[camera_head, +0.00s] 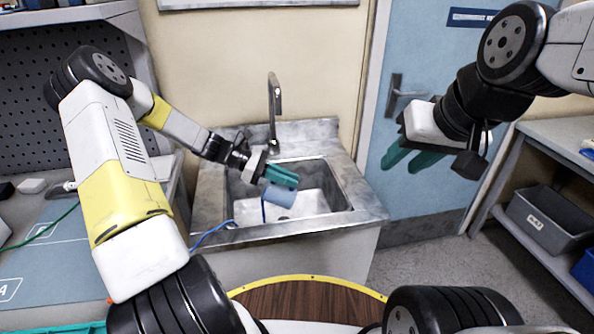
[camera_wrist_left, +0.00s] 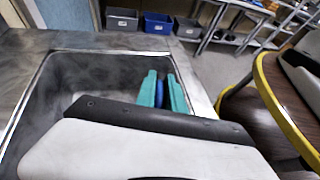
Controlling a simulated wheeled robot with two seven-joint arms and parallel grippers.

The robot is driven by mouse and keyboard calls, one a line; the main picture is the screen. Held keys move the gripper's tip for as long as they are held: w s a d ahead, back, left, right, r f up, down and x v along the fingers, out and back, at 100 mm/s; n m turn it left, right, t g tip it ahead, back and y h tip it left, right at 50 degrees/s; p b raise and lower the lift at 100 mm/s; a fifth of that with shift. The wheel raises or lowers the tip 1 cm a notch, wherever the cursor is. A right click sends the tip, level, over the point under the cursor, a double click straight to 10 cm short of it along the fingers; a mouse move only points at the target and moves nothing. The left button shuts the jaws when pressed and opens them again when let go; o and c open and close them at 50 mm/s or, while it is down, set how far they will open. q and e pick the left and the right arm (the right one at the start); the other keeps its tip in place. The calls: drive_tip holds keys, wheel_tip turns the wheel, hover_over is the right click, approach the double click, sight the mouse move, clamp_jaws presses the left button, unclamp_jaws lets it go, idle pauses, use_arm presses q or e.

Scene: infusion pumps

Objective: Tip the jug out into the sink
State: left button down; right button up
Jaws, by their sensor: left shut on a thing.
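The light blue jug (camera_head: 280,196) is tipped onto its side over the basin of the metal sink (camera_head: 358,196). My left gripper (camera_head: 281,177) is shut on the jug, with its teal fingers just above the jug's body in the head view. In the left wrist view the left gripper's fingers (camera_wrist_left: 164,93) close around a narrow blue part of the jug (camera_wrist_left: 160,93); the rest of the jug is hidden there. Whether liquid is leaving it cannot be seen. My right gripper (camera_head: 411,157) is empty and open in front of the door, well right of the sink.
A tall faucet (camera_head: 273,108) rises behind the basin. A blue door (camera_head: 410,205) is at the right, and a shelf with a grey bin (camera_head: 545,222) stands beyond it. A workbench with a pegboard is at the left. A round wooden top (camera_head: 310,300) is in front.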

use_arm(q)
drive_tip(key=shift+a+r+h, duration=0.6)
drive_tip(key=shift+a+h, duration=0.15)
drive_tip(key=shift+h, duration=0.35)
drive_tip(key=shift+w+a+r+h, duration=0.1)
drive_tip(key=shift+a+r+h, duration=0.25)
drive_tip(key=shift+a+h, duration=0.35)
drive_tip(key=shift+s+a+r+h, duration=0.1)
drive_tip(key=shift+a+r+h, duration=0.2)
drive_tip(key=shift+a+h, duration=0.45)
drive_tip(key=shift+w+a+r+h, duration=0.1)
drive_tip(key=shift+a+r+h, duration=0.25)
drive_tip(key=shift+a+h, duration=0.35)
drive_tip(key=shift+d, duration=0.15)
